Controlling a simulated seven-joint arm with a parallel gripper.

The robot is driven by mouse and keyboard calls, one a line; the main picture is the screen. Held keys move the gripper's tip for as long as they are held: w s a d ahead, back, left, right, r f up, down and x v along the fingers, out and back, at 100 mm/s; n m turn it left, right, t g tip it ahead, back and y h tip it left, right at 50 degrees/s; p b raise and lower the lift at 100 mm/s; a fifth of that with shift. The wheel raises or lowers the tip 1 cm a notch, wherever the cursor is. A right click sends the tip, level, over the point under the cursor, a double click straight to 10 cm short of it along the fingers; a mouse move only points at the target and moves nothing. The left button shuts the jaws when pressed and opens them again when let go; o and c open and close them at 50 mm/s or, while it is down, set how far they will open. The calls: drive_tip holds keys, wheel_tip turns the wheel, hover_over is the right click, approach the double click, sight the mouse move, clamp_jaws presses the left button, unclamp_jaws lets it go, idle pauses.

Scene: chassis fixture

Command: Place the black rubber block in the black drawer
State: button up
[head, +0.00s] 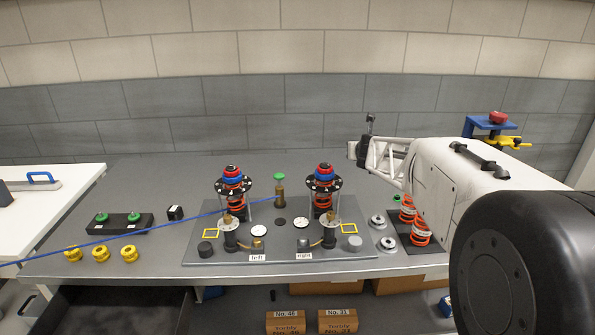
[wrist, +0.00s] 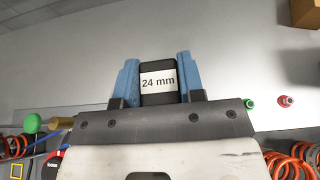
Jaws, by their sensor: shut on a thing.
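My gripper (wrist: 157,63) has blue fingers and is shut on a black block (wrist: 158,68) with a white "24 mm" label, which stays between the fingers in the wrist view. In the head view my white arm reaches in from the right above the bench, and its fingers and the held block are too small to make out. The black drawer (head: 120,301) appears as a dark, open-topped shape below the bench at the lower left, partly cut off by the frame. Another small black block (head: 175,213) with a light label stands on the bench at the left.
The grey fixture plate (head: 205,246) carries two spring assemblies and a brass post with a green knob (head: 279,176). A blue rod slants from it across the left side. Yellow wheels (head: 101,254) line the front left edge. Cardboard boxes (head: 285,323) are below.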

drive_tip(key=shift+w+a+n+y, duration=0.55)
drive_tip(key=shift+w+n+y, duration=0.7)
drive_tip(key=shift+y, duration=0.15)
drive_tip(key=n+g+y, duration=0.9)
drive_tip(key=n+y, duration=0.1)
drive_tip(key=n, duration=0.1)
hover_over(343, 191)
wheel_tip(343, 191, down, 7)
drive_tip(key=shift+f, duration=0.1)
idle(0.5)
drive_tip(key=shift+h, duration=0.3)
drive_tip(key=shift+w+f, duration=0.1)
drive_tip(key=shift+f, duration=2.9)
drive_tip(key=shift+f, duration=1.9)
